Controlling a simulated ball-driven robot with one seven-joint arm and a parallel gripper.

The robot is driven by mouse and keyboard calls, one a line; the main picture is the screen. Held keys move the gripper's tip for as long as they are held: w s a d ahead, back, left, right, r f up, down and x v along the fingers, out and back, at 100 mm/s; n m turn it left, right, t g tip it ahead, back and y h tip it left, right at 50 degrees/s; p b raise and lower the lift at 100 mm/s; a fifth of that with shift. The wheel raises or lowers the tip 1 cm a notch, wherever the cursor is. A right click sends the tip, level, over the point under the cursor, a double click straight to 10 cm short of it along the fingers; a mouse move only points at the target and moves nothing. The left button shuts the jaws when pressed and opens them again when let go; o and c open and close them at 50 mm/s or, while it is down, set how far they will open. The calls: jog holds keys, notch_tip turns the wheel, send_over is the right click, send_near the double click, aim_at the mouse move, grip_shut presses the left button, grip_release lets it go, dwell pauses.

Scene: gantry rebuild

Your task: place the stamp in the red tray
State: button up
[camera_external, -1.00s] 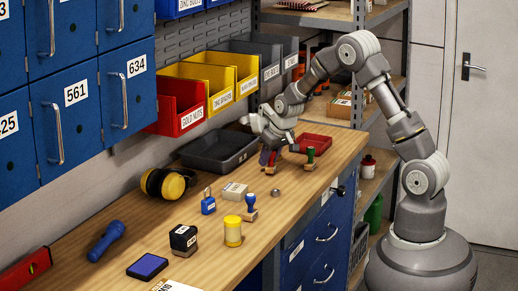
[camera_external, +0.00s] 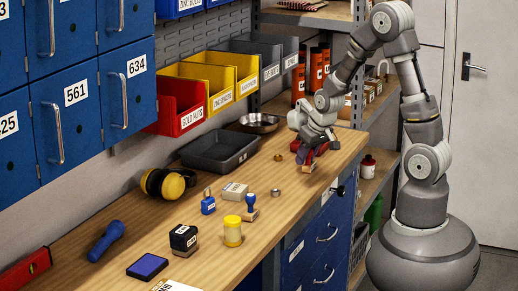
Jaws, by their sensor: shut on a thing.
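My gripper (camera_external: 308,150) is low over the far right part of the workbench, shut on a stamp (camera_external: 310,168). The stamp's wooden base shows below the fingers; its handle is mostly hidden by the gripper. The red tray (camera_external: 322,149) lies on the bench just behind my gripper, largely covered by it. I cannot tell whether the stamp is over the tray or in front of it.
A dark grey tray (camera_external: 220,152) and a metal bowl (camera_external: 259,123) lie along the back. A brass piece (camera_external: 279,157) lies left of my gripper.

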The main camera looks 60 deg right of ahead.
jog(key=s+d+m+h+p, duration=0.2)
jog(key=d+h, duration=0.1)
jog(key=d, duration=1.5)
jog(key=w+d, duration=0.3)
jog(key=w, duration=0.1)
jog(key=w+d+b, duration=0.1)
jog(key=w+d, duration=0.3)
jog(key=w+d+f+b, duration=0.1)
jog(key=w+d, duration=0.2)
jog(key=d, duration=0.1)
jog(key=shift+w, duration=0.4)
jog(key=shift+w+f, duration=0.15)
jog(key=shift+f, duration=0.15)
notch_tip(320, 180, down, 3)
jog(key=shift+f+b, duration=0.1)
jog(key=shift+b, duration=0.7)
jog(key=o, duration=1.1)
jog(key=shift+c, duration=0.2)
